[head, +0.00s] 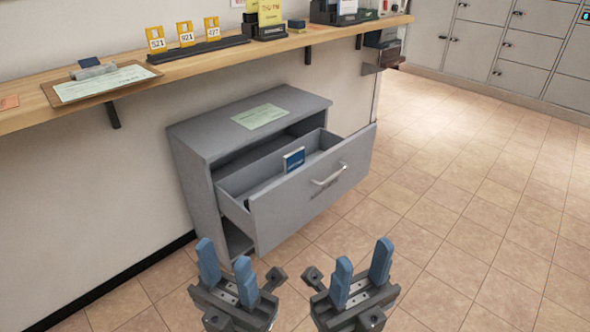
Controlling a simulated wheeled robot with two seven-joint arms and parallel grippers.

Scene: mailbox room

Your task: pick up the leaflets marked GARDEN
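No leaflet here can be read as GARDEN at this size. A blue and white card or packet (294,159) stands in the open drawer (310,195) of the grey cabinet. Yellow leaflets (270,12) stand in a dark holder (264,31) on the wooden shelf, cut by the top edge of the picture; their print is unclear. My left gripper (226,252) is open and empty, low in the picture in front of the cabinet. My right gripper (363,254) is open and empty to its right. Both are well apart from the leaflets and the drawer.
The wooden shelf (130,90) carries a clipboard (104,84), yellow tags numbered 521, 921 and 427 on a black rack (198,50), and a dark organiser (343,14). A pale sheet lies on the cabinet top (290,96). The drawer juts out. Tiled floor at right is clear.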

